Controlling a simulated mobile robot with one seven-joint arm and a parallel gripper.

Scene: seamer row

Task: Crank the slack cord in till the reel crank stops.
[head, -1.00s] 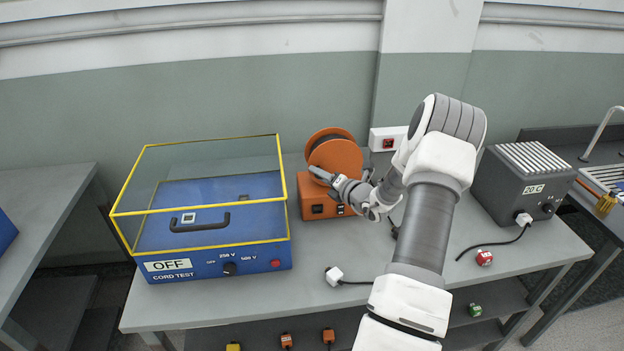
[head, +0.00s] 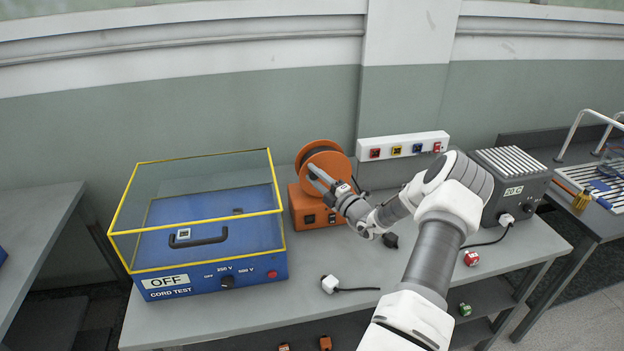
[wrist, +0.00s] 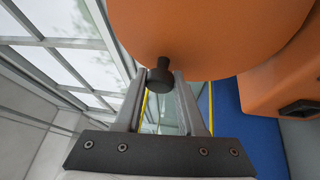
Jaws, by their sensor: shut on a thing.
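The orange cord reel (head: 326,162) stands on its orange base (head: 312,208) at the back of the bench. In the wrist view the orange disc (wrist: 215,30) of the reel fills the top. A dark crank knob (wrist: 159,78) sticks out from the disc's lower edge. My gripper (head: 318,178) reaches the reel's front face from the right. In the wrist view its two fingers stand on either side of the knob and are shut on it. The cord wound on the reel is mostly hidden behind the disc.
Left of the reel is the blue cord test box (head: 215,272) with a yellow-framed clear cover, labelled OFF. A white plug (head: 330,284) lies on the front of the bench (head: 270,318). A white socket strip (head: 403,147) is behind my arm. A grey heater-like box (head: 513,186) stands right.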

